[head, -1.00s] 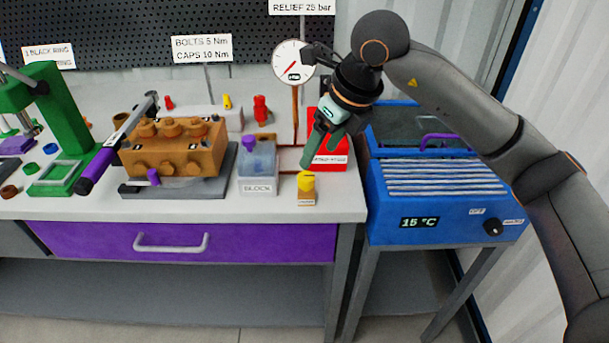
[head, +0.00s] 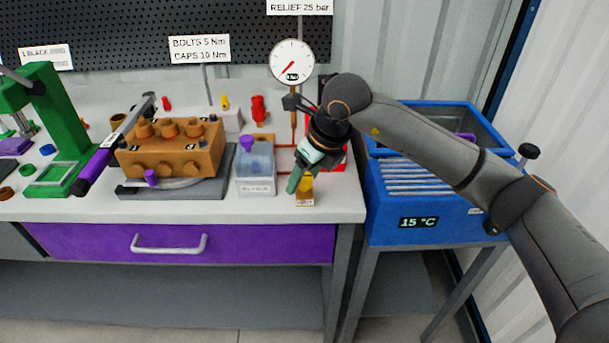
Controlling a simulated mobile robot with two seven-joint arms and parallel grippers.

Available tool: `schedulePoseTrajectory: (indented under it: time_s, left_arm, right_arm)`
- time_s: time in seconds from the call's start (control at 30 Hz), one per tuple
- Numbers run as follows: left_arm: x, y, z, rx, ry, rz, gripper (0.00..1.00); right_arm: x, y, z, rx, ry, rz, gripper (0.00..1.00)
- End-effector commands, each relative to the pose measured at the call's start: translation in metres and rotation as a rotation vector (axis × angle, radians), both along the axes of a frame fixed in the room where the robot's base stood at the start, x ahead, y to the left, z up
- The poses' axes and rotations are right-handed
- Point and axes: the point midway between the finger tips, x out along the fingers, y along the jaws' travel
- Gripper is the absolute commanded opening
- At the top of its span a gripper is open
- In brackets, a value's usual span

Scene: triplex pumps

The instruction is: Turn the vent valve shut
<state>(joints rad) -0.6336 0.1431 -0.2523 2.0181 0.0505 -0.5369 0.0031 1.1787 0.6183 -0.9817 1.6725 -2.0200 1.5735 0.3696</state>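The small valve with a yellow knob (head: 307,184) stands on an orange base with a white label at the bench's front right; the label is too blurred to read surely, but this looks like the vent valve. My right gripper (head: 295,184) comes down from the upper right. Its green fingers are at the knob's left side in the picture and cover part of it. I cannot tell whether they touch it or whether they are open or shut. My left gripper is not in view.
A blue-grey container (head: 256,172) with a purple knob stands just left of the valve. The orange pump block (head: 170,157) and a purple-handled wrench (head: 95,172) are further left. A pressure gauge (head: 292,62) rises behind. A blue cooling bath (head: 420,205) stands right of the bench.

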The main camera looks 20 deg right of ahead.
Motion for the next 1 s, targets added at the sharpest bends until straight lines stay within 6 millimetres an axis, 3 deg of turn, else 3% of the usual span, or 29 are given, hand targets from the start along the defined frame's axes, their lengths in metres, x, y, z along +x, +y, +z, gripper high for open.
schedulePoseTrajectory:
  time_s: [0.07,0.53,1.0]
  left_arm:
    - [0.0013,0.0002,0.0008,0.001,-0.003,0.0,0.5]
    - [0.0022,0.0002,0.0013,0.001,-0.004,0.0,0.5]
    - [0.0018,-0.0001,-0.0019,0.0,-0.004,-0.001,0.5]
  right_arm:
    - [-0.0001,0.0,0.0002,0.0,0.0,0.0,0.52]
    - [-0.0001,-0.0002,0.0006,0.0,0.0,0.0,0.0]
    - [-0.0002,0.0003,0.0001,0.0,-0.001,-0.053,0.0]
